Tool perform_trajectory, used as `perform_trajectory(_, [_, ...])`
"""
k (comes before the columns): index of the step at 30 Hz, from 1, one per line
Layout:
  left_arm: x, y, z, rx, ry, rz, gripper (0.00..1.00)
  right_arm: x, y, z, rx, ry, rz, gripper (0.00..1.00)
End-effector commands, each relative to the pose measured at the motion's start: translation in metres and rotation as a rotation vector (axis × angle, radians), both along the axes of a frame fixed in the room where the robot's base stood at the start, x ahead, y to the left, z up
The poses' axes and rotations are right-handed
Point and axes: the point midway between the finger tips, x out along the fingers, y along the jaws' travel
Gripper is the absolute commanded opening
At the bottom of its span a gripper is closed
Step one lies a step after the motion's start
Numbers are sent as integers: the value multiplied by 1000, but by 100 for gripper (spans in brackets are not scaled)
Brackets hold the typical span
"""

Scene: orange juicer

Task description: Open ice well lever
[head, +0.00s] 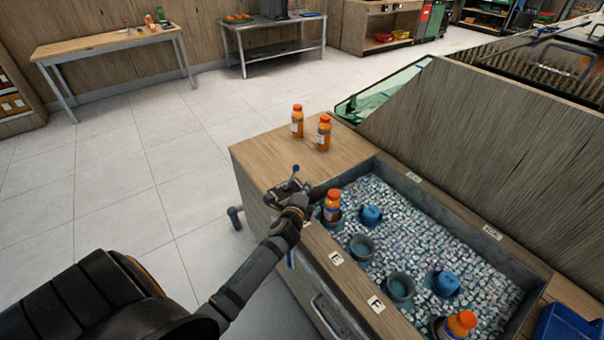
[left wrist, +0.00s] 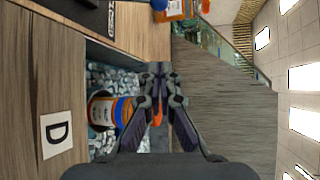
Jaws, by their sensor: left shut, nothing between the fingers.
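The lever, with a small blue knob (head: 295,168), stands on a dark mount at the front left corner of the ice well. Part of the mount is hidden by my left arm. Its blue knob also shows in the left wrist view (left wrist: 158,4) at the top edge. My left gripper (head: 318,190) is over the well's near left corner, just right of the lever. Its fingers (left wrist: 160,70) are shut and empty, apart from the knob. The ice well (head: 415,215) is filled with ice and holds orange bottles and blue cups. My right gripper is not in view.
An orange-capped bottle (head: 331,205) stands in the ice close to my left gripper. Two more juice bottles (head: 323,133) stand on the wooden counter (head: 265,155) behind the lever. A tall wooden panel (head: 500,150) rises behind the well. The floor to the left is clear.

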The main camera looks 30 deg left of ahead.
Motion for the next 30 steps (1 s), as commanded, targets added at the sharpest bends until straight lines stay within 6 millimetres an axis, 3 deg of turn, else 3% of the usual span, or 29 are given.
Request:
perform_trajectory(13, [87,26,-21,-1,-2,2,0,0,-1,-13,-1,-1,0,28])
perform_trajectory(15, [78,37,-14,2,2,2,0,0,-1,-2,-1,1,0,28])
perform_trajectory(21, [66,54,-11,-1,1,0,0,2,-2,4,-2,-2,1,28])
perform_trajectory(30, [63,58,-11,-2,-1,0,0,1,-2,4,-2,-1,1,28])
